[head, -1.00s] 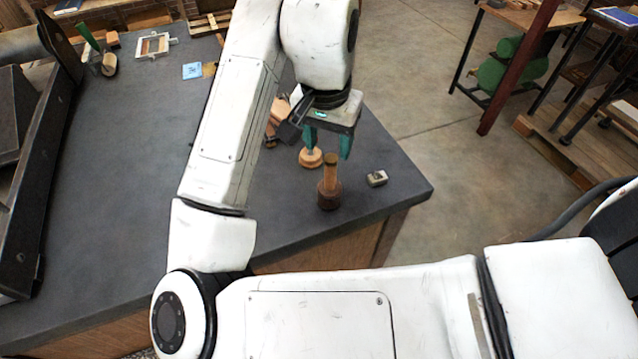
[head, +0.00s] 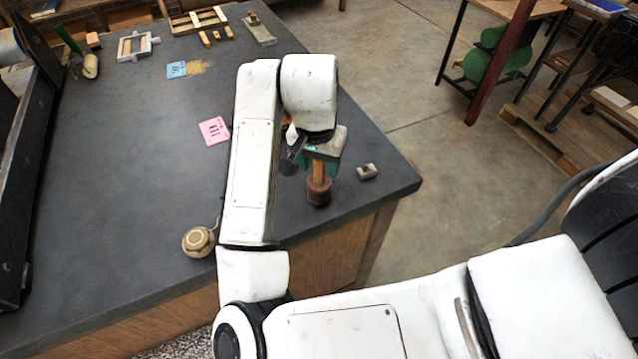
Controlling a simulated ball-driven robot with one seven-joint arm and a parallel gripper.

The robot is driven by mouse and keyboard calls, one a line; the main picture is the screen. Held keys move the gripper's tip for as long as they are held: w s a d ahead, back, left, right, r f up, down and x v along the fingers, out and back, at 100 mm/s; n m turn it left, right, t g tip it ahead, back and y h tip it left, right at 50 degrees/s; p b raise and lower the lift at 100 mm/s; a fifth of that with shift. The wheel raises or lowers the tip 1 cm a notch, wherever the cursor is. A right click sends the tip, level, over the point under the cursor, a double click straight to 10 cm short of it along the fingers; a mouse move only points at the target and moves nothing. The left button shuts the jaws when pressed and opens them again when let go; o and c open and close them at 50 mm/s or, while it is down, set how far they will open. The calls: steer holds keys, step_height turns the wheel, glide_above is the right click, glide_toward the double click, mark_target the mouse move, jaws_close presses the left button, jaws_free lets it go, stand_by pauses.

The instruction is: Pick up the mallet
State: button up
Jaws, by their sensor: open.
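The mallet stands upright on its dark brown round head (head: 319,192), near the front right corner of the dark bench top. Its pale wooden handle (head: 319,171) points up. My gripper (head: 321,166) is over the mallet with its green fingers pointing down. The fingers are open and the handle shows between them, its top hidden by the gripper body. I cannot tell whether either finger touches the handle.
A small metal block (head: 367,172) lies just right of the mallet. The bench's right edge (head: 418,185) is close. My arm hides part of the bench.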

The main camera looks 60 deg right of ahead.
jaws_close()
stand_by(0.4)
steer(key=shift+r, duration=0.1)
